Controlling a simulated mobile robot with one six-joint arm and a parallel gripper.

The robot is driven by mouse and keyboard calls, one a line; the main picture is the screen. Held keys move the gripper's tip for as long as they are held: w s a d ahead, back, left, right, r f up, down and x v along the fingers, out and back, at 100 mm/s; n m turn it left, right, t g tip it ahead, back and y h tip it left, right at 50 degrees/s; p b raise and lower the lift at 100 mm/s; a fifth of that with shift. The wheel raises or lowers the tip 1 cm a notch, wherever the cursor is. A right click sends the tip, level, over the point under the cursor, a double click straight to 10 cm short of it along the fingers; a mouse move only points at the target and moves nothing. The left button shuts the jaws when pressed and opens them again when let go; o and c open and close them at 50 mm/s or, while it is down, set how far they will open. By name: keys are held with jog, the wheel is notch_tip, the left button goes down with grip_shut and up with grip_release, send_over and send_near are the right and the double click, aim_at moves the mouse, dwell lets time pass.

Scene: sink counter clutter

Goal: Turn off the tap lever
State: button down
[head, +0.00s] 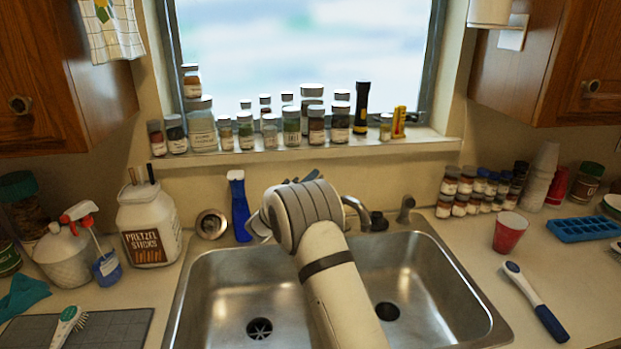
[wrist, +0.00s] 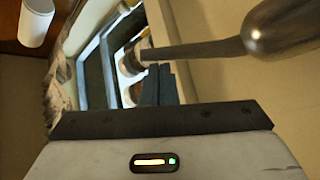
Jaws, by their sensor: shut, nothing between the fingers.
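The tap's curved metal spout (head: 355,210) shows just right of my arm at the back of the sink. In the wrist view a metal tap part (wrist: 285,27) with a rounded body and a long thin rod, which looks like the lever, reaches in from the upper right. My gripper (wrist: 157,82) has its dark fingers together and empty, just below that rod in the picture. I cannot tell whether they touch. In the head view my arm hides most of the gripper and the tap's middle.
The steel double sink (head: 222,300) lies below my arm. Jars and a flashlight (head: 361,108) line the window sill behind. A red cup (head: 510,232) and small spice jars (head: 466,190) stand to the right.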

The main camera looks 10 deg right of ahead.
jog(key=s+f+b, duration=0.1)
jog(key=b, duration=0.4)
jog(key=shift+d+f+m, duration=0.15)
jog(key=shift+d+m, duration=0.05)
jog(key=shift+m, duration=0.2)
